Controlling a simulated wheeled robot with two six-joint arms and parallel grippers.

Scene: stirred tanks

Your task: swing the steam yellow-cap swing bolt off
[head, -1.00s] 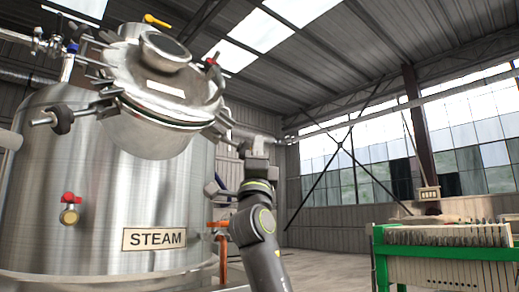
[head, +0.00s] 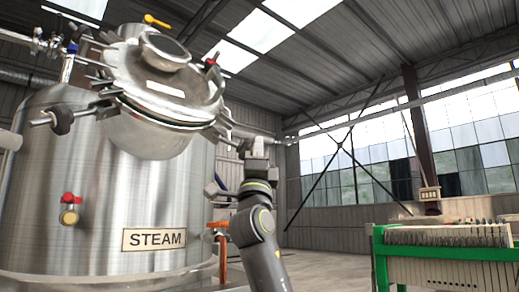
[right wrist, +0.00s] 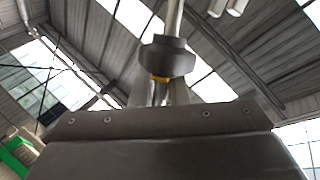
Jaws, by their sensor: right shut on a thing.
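The steel tank (head: 105,185) with the STEAM plate (head: 155,239) fills the left of the head view. Its tilted manway lid (head: 160,88) is ringed by swing bolts. My right gripper (head: 243,146) is at the lid's right-hand side, at the outer end of a swing bolt that sticks out to the right. In the right wrist view that bolt shows as a rod with a dark round nut and a yellow cap (right wrist: 161,79), and the right gripper (right wrist: 160,97) is shut on it. The fingertips are partly hidden behind my gripper body. My left gripper is not in view.
A red-topped swing bolt (head: 212,61) stands at the lid's upper right. A yellow lever (head: 156,21) is behind the lid. A red-handled valve (head: 70,209) and an orange-handled valve (head: 217,225) are on the tank. A green-framed filter press (head: 445,236) stands at right.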

